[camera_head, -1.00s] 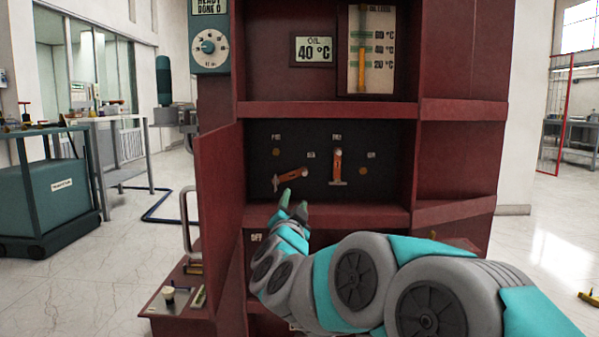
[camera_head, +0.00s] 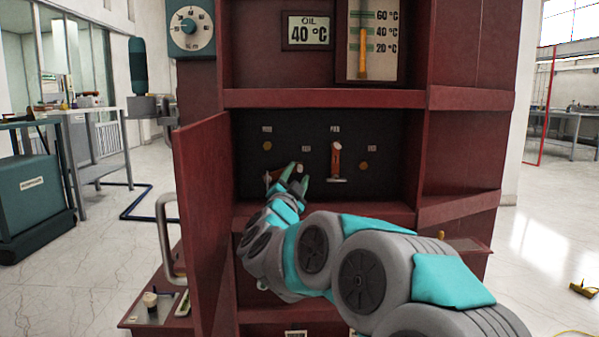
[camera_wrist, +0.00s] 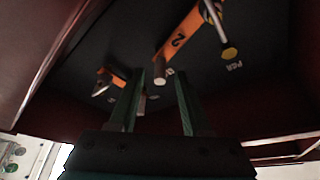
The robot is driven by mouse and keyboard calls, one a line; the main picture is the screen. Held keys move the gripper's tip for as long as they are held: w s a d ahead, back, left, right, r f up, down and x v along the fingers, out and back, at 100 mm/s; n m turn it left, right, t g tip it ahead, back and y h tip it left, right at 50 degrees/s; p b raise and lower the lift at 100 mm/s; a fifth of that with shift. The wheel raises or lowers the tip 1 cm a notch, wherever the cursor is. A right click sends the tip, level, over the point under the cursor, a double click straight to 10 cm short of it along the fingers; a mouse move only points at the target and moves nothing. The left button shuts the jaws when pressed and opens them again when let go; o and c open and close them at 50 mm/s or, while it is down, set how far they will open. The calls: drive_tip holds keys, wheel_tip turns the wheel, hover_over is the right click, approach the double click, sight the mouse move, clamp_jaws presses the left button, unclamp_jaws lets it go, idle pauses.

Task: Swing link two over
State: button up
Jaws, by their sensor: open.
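Two orange links hang on the dark panel of the red cabinet. In the head view the right link (camera_head: 336,160) stands upright with its crossbar at the bottom. The left link (camera_head: 268,180) lies aslant and is mostly hidden by my gripper (camera_head: 297,177). In the wrist view a link marked 2 (camera_wrist: 178,38) runs down to a grey peg, which shows between the tips of my gripper (camera_wrist: 160,78). The fingers are apart; I cannot tell whether they touch the peg. Another orange link (camera_wrist: 104,76) shows to the left.
Yellow studs (camera_head: 267,146) with small labels sit on the panel; another stud (camera_head: 364,166) is at its right. The cabinet's open door (camera_head: 205,220) stands left of my arm. A shelf edge (camera_head: 320,98) crosses above the recess, and a lower ledge (camera_head: 375,214) lies below it.

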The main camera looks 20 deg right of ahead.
sight(299, 166)
drive_tip(key=shift+x, duration=1.6)
drive_tip(key=shift+s, duration=0.1)
drive_tip(key=shift+c, duration=0.3)
clamp_jaws()
